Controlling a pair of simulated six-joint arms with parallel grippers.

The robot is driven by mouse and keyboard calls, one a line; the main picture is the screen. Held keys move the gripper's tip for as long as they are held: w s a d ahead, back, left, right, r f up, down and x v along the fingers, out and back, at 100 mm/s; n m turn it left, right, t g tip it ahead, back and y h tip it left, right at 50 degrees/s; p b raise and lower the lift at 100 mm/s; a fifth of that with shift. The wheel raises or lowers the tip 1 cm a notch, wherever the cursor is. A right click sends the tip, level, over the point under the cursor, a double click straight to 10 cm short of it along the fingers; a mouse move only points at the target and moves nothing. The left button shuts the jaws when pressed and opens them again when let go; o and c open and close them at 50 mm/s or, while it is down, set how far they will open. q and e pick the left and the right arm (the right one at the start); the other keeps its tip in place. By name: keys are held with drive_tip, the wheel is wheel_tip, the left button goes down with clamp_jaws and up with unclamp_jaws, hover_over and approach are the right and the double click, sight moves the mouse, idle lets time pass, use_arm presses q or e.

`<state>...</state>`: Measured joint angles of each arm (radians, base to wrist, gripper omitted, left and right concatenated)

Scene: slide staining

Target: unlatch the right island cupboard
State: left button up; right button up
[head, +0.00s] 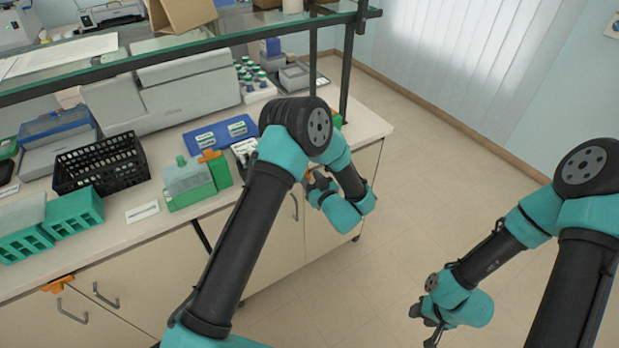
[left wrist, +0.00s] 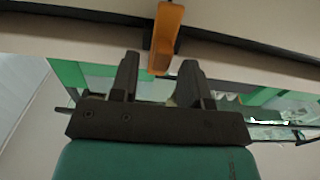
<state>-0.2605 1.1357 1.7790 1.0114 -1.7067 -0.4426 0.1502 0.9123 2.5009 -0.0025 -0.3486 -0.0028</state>
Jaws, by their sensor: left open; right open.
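The right island cupboard (head: 343,213) has pale doors below the counter, and a dark handle (head: 295,207) shows beside my left arm. An orange latch (left wrist: 168,35) is large in the left wrist view, beyond and between the spread fingertips of my left gripper (left wrist: 158,72). The fingers look open and empty, and I cannot tell whether either touches the latch. In the head view my left gripper (head: 314,182) is at the cupboard front just under the counter edge, and my arm hides most of the latch. My right gripper (head: 429,320) is open and empty above the floor.
The island counter (head: 372,126) carries a black basket (head: 100,163), green racks (head: 75,215) and a blue tray (head: 220,134). A glass shelf (head: 200,43) spans above it. Another orange latch (head: 58,284) sits on the left cupboard. The floor (head: 440,190) to the right is clear.

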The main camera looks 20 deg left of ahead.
use_arm(q)
drive_tip(key=shift+w+a, duration=0.35)
drive_tip(key=shift+a, duration=0.1)
clamp_jaws()
